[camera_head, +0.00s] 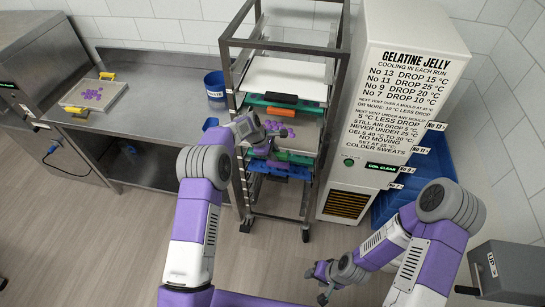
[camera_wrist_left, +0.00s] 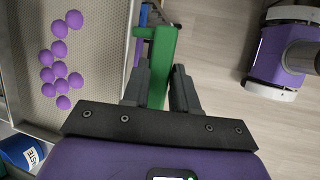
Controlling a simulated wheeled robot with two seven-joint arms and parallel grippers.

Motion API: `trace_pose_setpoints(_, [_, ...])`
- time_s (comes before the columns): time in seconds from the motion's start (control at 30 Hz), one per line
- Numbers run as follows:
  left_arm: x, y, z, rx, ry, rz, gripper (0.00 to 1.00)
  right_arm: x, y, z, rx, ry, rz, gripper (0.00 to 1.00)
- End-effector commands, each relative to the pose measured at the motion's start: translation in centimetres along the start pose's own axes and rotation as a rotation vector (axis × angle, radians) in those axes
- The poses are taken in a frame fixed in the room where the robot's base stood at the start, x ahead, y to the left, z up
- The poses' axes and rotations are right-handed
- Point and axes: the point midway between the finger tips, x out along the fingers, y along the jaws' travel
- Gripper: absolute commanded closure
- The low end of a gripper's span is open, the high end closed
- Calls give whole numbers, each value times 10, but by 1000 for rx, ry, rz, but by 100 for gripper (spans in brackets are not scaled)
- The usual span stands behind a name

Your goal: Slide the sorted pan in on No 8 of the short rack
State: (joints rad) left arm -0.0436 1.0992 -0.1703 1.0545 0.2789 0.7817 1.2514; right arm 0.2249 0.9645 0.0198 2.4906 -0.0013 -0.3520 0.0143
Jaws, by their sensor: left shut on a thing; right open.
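The pan with several purple gummies (camera_head: 309,133) is in the short rack (camera_head: 237,95), level, at about mid height. Its perforated surface (camera_wrist_left: 100,60) shows at the left of the left wrist view. My left gripper (camera_head: 266,148) is at the pan's front edge. In the left wrist view my left gripper (camera_wrist_left: 160,90) is shut on a green handle (camera_wrist_left: 161,55) beside the pan. How far in the pan sits, and its level number, I cannot tell. My right gripper (camera_head: 328,276) is open and empty, low over the floor right of the rack.
A white tray (camera_head: 285,77) and a teal-fronted one (camera_head: 310,113) are above the pan; a blue-fronted one (camera_head: 297,172) is below. The cooler (camera_head: 395,80) stands right of the rack. A steel bench (camera_head: 160,105) at left holds another gummy tray (camera_head: 75,105) and a blue bucket (camera_head: 214,88).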

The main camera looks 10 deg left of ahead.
Motion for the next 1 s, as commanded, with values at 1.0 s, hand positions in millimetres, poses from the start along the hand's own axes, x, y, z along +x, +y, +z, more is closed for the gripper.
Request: trace_pose_setpoints(1.0, [2, 1, -1, -8, 0, -17, 100, 2, 1, 0, 0, 0, 0, 51])
